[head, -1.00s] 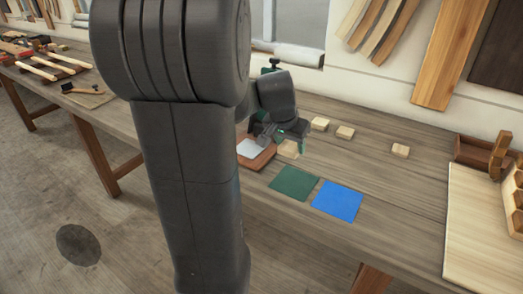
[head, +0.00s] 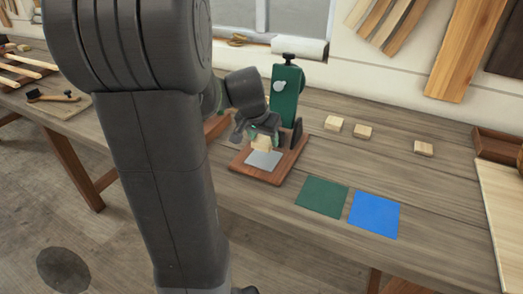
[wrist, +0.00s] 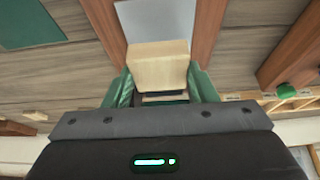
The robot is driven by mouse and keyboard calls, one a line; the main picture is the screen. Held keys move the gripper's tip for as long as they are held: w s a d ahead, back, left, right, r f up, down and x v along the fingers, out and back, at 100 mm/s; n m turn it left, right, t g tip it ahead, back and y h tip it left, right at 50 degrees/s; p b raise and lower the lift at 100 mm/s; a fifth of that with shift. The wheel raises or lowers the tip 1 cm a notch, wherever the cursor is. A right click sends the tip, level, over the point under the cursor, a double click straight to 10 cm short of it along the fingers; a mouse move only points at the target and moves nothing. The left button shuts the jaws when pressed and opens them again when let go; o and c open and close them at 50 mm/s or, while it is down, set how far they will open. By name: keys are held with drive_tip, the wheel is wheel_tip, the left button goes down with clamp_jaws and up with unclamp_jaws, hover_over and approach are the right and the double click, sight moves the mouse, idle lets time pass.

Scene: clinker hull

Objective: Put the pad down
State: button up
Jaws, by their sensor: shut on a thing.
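The pad, a pale wooden block (head: 262,142), is between the fingers of my gripper (head: 263,138). It also shows between the green fingertips in the wrist view (wrist: 158,66). The block is at the back edge of a light grey plate (head: 263,159) on a brown wooden base (head: 241,166). I cannot tell whether it touches the plate or is held just above it. In the wrist view the grey plate (wrist: 168,22) lies just beyond the block. My arm hides part of the base.
A green upright stand (head: 287,95) with a black knob rises behind the base. A green square (head: 322,197) and a blue square (head: 374,214) lie flat to the right. Several loose wooden blocks, one here (head: 334,123), sit farther back. The bench between is clear.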

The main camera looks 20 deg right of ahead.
sight(263, 148)
drive_tip(key=shift+f, duration=2.25)
drive_tip(key=shift+f+b, duration=0.2)
drive_tip(key=shift+b, duration=0.15)
drive_tip(key=o, duration=1)
drive_tip(key=shift+c, duration=0.2)
drive_tip(key=shift+r, duration=0.2)
drive_tip(key=shift+r+p, duration=0.2)
drive_tip(key=shift+p, duration=0.1)
drive_tip(key=v, duration=1.1)
drive_tip(key=shift+s+a+r, duration=0.2)
drive_tip(key=shift+r, duration=0.05)
